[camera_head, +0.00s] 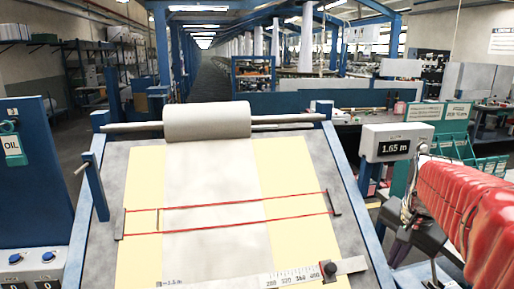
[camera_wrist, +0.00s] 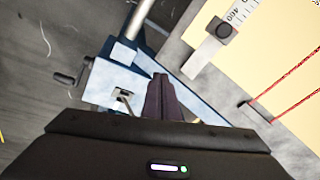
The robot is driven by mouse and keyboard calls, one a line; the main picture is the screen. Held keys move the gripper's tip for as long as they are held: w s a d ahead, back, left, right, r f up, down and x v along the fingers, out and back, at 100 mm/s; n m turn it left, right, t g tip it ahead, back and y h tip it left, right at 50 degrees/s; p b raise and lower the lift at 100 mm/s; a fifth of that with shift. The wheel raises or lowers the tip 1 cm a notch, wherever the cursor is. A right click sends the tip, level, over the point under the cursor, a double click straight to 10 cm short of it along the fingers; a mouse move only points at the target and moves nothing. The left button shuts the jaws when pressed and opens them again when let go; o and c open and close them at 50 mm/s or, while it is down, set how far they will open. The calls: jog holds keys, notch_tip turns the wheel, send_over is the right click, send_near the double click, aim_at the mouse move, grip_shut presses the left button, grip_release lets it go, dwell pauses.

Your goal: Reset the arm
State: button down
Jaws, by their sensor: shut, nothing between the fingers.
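My gripper (camera_wrist: 160,80) shows in the wrist view as dark fingers pressed together, with nothing between them. It hangs over the blue frame at the corner of the inspection table. In the head view my red-sleeved arm comes in at the right edge, beside the table. The gripper's fingertips cannot be clearly made out there.
The tilted table (camera_head: 115,185) carries a fabric roll (camera_head: 207,121), red cords (camera_head: 240,202) and a ruler with a dark knob (camera_head: 328,270). A display reading 1.65 m (camera_head: 396,145) stands close to my arm. A crank handle (camera_wrist: 66,78) sticks out near my fingers.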

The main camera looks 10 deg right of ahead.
jog(key=s+a+f+n+t, duration=0.1)
jog(key=s+a+n, duration=0.2)
jog(key=a, duration=0.5)
jog(key=s+a+f+n+t, duration=0.1)
jog(key=s+a+n, duration=0.3)
jog(key=a, duration=0.4)
jog(key=s+a+n+y, duration=0.1)
jog(key=s+a+n, duration=0.2)
jog(key=a+n, duration=0.2)
jog(key=a, duration=0.3)
jog(key=shift+s+a+f+n+t, duration=0.15)
jog(key=shift+s+f+n+t, duration=0.15)
jog(key=shift+f+n+t, duration=0.1)
